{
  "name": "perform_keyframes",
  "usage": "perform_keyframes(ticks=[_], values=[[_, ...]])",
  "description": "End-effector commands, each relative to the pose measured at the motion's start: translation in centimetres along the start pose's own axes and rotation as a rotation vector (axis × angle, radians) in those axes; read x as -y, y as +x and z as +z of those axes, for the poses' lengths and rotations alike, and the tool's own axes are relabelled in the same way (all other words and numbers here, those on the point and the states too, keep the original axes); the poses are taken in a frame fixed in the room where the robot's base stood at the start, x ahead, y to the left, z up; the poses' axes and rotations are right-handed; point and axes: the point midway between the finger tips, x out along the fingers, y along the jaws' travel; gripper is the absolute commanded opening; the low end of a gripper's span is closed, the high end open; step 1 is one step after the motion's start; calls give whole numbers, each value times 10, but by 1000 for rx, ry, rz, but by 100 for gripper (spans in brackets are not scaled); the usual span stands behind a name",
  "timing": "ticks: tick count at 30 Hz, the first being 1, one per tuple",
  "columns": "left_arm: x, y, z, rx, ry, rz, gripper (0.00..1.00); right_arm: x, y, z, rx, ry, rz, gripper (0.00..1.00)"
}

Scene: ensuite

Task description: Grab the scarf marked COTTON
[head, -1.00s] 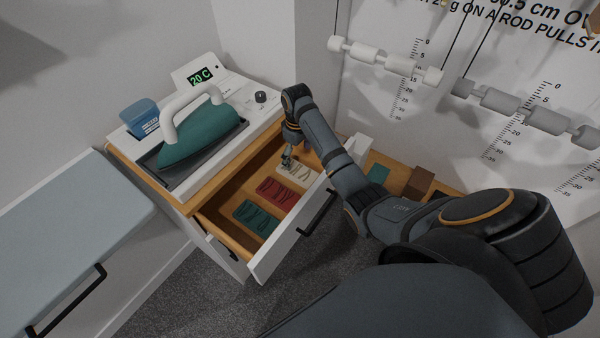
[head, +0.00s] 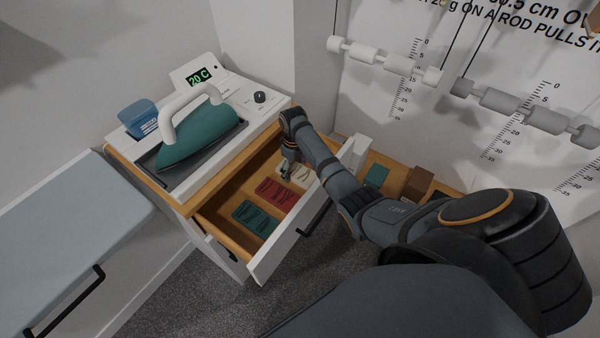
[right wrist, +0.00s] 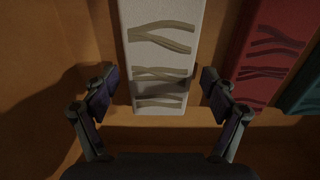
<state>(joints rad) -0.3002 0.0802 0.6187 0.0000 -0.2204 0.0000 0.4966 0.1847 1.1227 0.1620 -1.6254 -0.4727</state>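Three folded scarves lie in the open drawer (head: 208,216): a cream one (head: 300,176), a red one (head: 277,193) and a green one (head: 255,217). No COTTON mark is readable on any of them. My right gripper (head: 287,172) is inside the drawer at the cream scarf. In the right wrist view the gripper (right wrist: 160,88) is open, its fingers apart on either side of the cream scarf's (right wrist: 162,55) near end. The red scarf (right wrist: 268,52) and a bit of the green scarf (right wrist: 306,95) lie to the right. My left gripper is not in view.
A teal iron (head: 200,138) and a blue cup (head: 138,117) stand on the cabinet top above the drawer. An ironing board (head: 70,225) is at the left. Rods (head: 385,60) hang before the wall scales. Small blocks (head: 418,183) sit right of the drawer.

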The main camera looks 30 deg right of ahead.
Motion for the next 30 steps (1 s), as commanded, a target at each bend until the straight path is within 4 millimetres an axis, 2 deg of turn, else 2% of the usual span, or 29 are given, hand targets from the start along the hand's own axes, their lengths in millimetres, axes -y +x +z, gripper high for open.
perform_keyframes(ticks=[1, 10, 20, 26, 30], values=[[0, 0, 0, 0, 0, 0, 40, 0, 0, 0, 0, 0, 0, 72], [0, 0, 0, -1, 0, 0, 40, 0, 0, 0, 0, 0, 0, 32], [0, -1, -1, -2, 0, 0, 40, 0, -6, 0, 0, 0, 0, 32], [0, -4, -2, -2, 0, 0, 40, -1, -36, -1, -3, 0, 1, 32], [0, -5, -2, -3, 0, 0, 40, -1, -70, -1, -4, -1, 3, 32]])
